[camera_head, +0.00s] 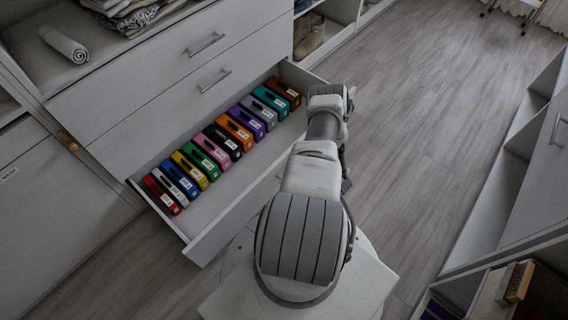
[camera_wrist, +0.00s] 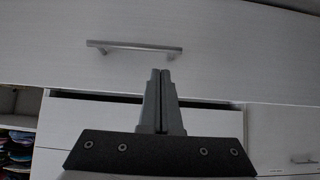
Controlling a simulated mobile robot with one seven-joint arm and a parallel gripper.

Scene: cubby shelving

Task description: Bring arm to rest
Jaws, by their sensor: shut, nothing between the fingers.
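My arm (camera_head: 312,172) reaches forward from my base, beside the right end of an open drawer, in the head view. My gripper (camera_wrist: 161,75) shows in the wrist view with its two fingers together and nothing between them. It points toward a white drawer front with a grey bar handle (camera_wrist: 134,48); the fingertips appear just right of and below the handle, and I cannot tell the gap. In the head view the fingers are hidden behind the arm.
The open drawer (camera_head: 207,243) holds a row of several coloured boxed items (camera_head: 222,140). Closed drawers with handles (camera_head: 204,44) rise above it. A rolled towel (camera_head: 63,44) and folded cloths lie on top. Shelving (camera_head: 500,190) stands at right. The wood floor (camera_head: 430,110) between is clear.

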